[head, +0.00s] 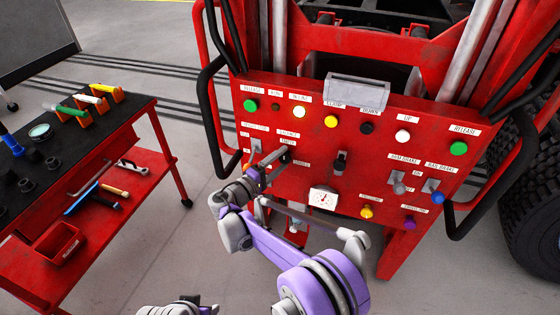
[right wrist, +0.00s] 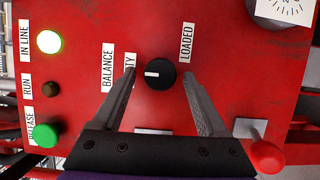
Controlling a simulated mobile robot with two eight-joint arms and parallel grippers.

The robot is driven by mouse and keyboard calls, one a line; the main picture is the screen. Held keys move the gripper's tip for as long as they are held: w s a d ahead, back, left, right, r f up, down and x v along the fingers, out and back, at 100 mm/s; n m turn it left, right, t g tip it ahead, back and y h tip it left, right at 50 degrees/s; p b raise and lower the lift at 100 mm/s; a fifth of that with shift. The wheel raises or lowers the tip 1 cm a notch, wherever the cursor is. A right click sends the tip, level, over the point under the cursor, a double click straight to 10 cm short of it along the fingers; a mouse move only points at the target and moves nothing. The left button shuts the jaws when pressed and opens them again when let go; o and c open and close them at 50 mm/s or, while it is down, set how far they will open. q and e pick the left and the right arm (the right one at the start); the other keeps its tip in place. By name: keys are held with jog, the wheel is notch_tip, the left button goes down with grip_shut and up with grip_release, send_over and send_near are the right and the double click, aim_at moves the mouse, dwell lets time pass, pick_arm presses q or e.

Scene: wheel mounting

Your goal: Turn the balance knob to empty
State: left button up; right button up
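The balance knob (right wrist: 160,74) is a round black knob with a white mark on the red panel (right wrist: 215,85). In the right wrist view its mark points left, toward the partly hidden label ending in "TY" (right wrist: 129,62). The "LOADED" label (right wrist: 187,44) is at the upper right of the knob. My right gripper (right wrist: 158,72) is open, with one finger on each side of the knob and a visible gap to each. In the head view my right gripper (head: 284,155) is at the panel's left part and hides most of the knob. My left gripper (head: 207,309) shows only partly at the bottom edge.
A green button (right wrist: 45,134), a lit button (right wrist: 49,42) and a red-tipped lever (right wrist: 266,157) are near the gripper. A white gauge (head: 323,198) is on the panel's lower part. A red tool cart (head: 150,170) stands at left.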

pick_arm(q)
jog(key=shift+r, duration=0.2)
pick_arm(e)
jog(key=v, duration=1)
jog(key=shift+s+a, duration=0.25)
jog(key=shift+s, duration=0.05)
jog(key=s+d+f+m+g+y, duration=0.15)
jog(key=s+d+g, duration=0.3)
jog(key=d, duration=0.65)
jog(key=s+d+m+g+y, duration=0.25)
jog(key=s+d, duration=0.25)
jog(key=d, duration=0.7)
jog(key=s+d+f+m+g+y, duration=0.1)
jog(key=s+f+m+y, duration=0.25)
jog(key=s, duration=0.75)
jog(key=s+d+f+m+g+y, duration=0.1)
jog(key=s+d+f+m+y, duration=0.2)
jog(key=s, duration=0.9)
pick_arm(q)
notch_tip(320, 180, up, 15)
jog(key=w+p, duration=0.2)
jog(key=p, duration=1.2)
jog(key=shift+t, duration=0.3)
pick_arm(e)
notch_tip(320, 180, up, 16)
jog(key=w+a+y, duration=0.1)
jog(key=w, duration=0.1)
jog(key=shift+w+t, duration=0.35)
jog(key=shift+t, duration=0.05)
